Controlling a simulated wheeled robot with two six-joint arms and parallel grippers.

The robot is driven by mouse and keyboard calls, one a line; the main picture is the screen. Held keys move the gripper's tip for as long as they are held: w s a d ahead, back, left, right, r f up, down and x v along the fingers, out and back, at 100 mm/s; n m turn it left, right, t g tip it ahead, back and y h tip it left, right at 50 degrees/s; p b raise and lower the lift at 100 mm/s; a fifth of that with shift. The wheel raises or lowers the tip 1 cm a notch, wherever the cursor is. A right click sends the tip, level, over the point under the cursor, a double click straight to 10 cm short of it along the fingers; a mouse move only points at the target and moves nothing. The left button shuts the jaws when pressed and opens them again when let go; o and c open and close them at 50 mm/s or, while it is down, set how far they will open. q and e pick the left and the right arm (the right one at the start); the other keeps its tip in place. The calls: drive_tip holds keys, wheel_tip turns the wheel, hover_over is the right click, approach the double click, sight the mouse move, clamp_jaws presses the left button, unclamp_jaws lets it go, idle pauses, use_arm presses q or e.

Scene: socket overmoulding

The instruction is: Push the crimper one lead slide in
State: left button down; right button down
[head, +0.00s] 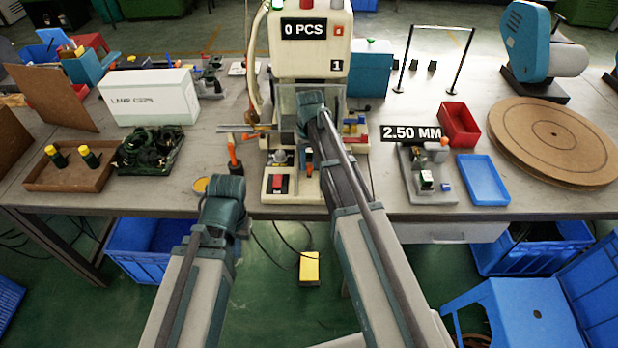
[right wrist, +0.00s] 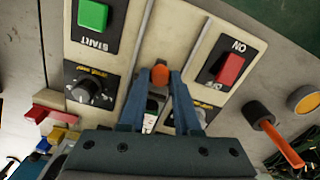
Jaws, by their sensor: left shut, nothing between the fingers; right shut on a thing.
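Crimper one (head: 312,55) is the cream machine at the back middle of the bench, with "0 PCS" and "1" on its front. My right gripper (head: 308,160) reaches down at its base. In the right wrist view its blue fingers (right wrist: 160,82) are shut on an orange knob (right wrist: 160,72), which sits between the machine's two control panels. I take this knob for the lead slide's handle; the slide is mostly hidden by the gripper. My left gripper (head: 222,190) hangs at the bench's front edge, left of the machine, shut and empty; its fingertips are hardly visible.
A red ON switch (right wrist: 230,68) and a green START button (right wrist: 93,14) flank the knob. An orange-handled tool (right wrist: 282,142) stands beside the base. A gauge stand (head: 428,175), blue tray (head: 483,178) and red bin (head: 459,123) are to the right.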

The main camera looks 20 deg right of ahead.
drive_tip(key=shift+w+d, duration=0.15)
drive_tip(key=shift+w, duration=0.5)
drive_tip(key=shift+s, duration=0.1)
drive_tip(key=c, duration=0.6)
unclamp_jaws()
drive_tip(key=shift+r, duration=0.15)
wheel_tip(320, 180, up, 14)
drive_tip(key=p, duration=1.3)
drive_tip(key=shift+f+p, duration=0.2)
drive_tip(key=shift+p, duration=0.2)
